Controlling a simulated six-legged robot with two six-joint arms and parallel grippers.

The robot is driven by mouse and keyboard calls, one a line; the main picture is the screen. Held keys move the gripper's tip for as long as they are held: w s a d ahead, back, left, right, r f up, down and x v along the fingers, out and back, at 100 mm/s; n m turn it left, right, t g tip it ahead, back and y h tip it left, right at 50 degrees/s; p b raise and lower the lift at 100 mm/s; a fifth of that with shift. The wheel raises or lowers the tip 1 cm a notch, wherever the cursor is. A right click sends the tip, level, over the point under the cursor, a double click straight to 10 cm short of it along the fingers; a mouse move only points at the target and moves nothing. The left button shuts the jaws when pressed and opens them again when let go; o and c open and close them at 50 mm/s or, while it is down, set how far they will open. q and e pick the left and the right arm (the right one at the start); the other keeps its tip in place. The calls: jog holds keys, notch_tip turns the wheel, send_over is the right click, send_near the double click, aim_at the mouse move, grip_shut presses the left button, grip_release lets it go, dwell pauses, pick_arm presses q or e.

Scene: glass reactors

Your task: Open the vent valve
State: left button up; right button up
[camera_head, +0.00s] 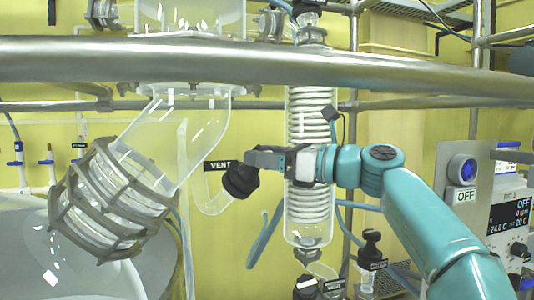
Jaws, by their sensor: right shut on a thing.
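The vent valve's black knob (240,180) is at the picture's middle, on a clear curved glass tube (212,205). A black label reading VENT (217,165) is just left of and above it. My right gripper (254,170) reaches in from the right on its teal arm and is shut on the black knob. The fingertips cover part of the knob's right side. I cannot tell from this view how far the valve is turned. My left gripper is not in view.
A thick metal rail (250,62) crosses above. A glass coil condenser (309,215) stands close behind my right gripper. A caged glass joint (110,200) is at left. A control panel (508,215) reading OFF is at right. Another black knob (371,250) is below my arm.

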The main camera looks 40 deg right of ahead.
jog(key=shift+w+n+g+y+p, duration=0.1)
jog(key=shift+n+g+y+p, duration=0.75)
jog(key=shift+n+y, duration=1.15)
jog(key=shift+n+g, duration=0.25)
jog(key=shift+n, duration=0.25)
jog(key=o, duration=1)
jog(key=shift+w+a, duration=0.1)
jog(key=shift+w, duration=0.1)
jog(key=v, duration=0.7)
jog(key=shift+s+b, duration=0.25)
jog(key=shift+b, duration=0.05)
